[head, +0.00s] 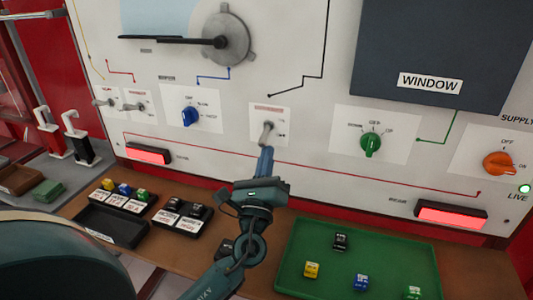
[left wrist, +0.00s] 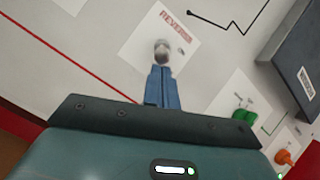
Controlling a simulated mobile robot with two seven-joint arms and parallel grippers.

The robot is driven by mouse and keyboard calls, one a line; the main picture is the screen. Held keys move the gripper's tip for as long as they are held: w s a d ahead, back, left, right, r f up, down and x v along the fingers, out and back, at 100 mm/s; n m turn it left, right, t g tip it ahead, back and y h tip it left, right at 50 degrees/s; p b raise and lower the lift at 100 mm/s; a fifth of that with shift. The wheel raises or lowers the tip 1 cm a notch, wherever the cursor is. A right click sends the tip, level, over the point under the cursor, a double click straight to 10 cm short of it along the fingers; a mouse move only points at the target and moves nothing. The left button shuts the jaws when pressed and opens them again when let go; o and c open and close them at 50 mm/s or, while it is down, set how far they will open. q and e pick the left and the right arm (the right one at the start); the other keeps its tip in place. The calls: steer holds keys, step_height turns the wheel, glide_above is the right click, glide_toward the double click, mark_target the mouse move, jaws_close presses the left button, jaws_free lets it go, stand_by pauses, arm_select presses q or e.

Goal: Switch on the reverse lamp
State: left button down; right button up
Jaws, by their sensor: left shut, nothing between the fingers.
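The reverse switch is a small metal toggle lever (head: 267,129) on a white plate with red lettering, on the upright panel. In the left wrist view the plate reads REVERSE and the lever (left wrist: 162,48) stands just beyond my fingertips. My left gripper (head: 265,153) is shut and empty, its blue fingers pointing at the lever from below. The tips look close to or touching the lever; I cannot tell which. Two red lamps glow on the panel, a left lamp (head: 148,153) and a right lamp (head: 451,215); their labels are too small to read. My right gripper is not in view.
A blue knob (head: 190,117), a green knob (head: 370,144) and an orange knob (head: 498,163) flank the switch. Two more toggles sit at the left. On the brown ledge below are a green tray (head: 300,277) with small blocks and black trays (head: 113,224).

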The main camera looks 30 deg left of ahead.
arm_select(q)
steer(key=shift+r, duration=0.2)
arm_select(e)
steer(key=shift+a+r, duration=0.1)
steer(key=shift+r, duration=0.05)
